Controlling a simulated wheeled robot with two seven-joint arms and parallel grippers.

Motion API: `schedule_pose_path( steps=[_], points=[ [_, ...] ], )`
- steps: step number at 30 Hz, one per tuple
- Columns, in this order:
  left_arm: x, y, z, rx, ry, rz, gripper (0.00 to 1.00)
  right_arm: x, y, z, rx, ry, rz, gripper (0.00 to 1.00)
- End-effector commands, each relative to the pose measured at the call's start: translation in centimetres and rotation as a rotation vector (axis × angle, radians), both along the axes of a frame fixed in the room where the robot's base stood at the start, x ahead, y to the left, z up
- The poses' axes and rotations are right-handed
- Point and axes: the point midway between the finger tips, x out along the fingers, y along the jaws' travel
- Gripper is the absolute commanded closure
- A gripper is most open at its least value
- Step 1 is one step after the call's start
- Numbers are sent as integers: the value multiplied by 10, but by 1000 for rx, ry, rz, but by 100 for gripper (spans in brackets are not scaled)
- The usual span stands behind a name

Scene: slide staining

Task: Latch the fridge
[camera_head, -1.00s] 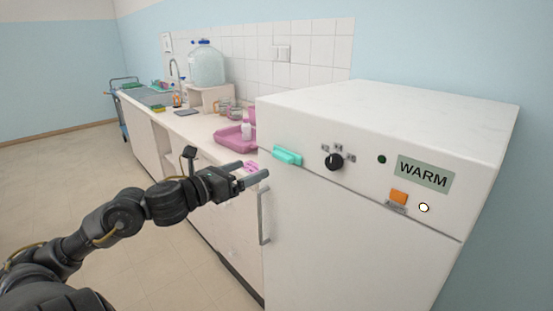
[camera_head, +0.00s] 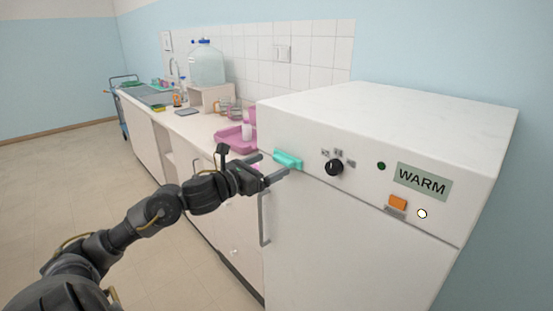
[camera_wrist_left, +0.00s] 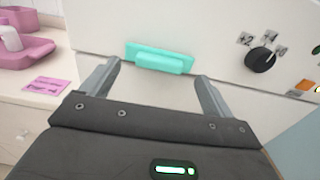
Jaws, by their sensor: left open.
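The fridge (camera_head: 340,230) is a white cabinet with a closed-looking door below a control panel. A teal latch handle (camera_head: 288,159) sits at the panel's left end, near the top of the door; it also shows in the left wrist view (camera_wrist_left: 160,59). My left gripper (camera_head: 274,166) is open, its two fingers pointing at the teal latch. In the left wrist view the latch lies ahead of and between the fingertips (camera_wrist_left: 158,70), with nothing held. Whether a finger touches it I cannot tell. My right gripper is not in view.
The panel carries a black knob (camera_head: 334,167), an orange switch (camera_head: 398,202), a lit round lamp (camera_head: 422,214) and a WARM sign (camera_head: 422,181). A grey vertical door handle (camera_head: 264,218) stands out below my gripper. A pink tray (camera_head: 232,138) is on the counter at left.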

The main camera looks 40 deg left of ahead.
Motion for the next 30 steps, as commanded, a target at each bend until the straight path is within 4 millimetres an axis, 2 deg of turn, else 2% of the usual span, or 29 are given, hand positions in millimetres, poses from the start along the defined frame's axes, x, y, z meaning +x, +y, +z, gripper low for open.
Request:
schedule_pose_path(
  steps=[5,9,20,30],
  points=[
    [22,-4,3,-2,-2,0,13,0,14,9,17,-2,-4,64],
    [31,-6,2,0,-1,-1,13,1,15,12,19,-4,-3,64],
    [35,-7,0,1,1,-2,13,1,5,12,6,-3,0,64],
    [35,-7,0,1,0,-2,57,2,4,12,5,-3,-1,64]
  ],
)
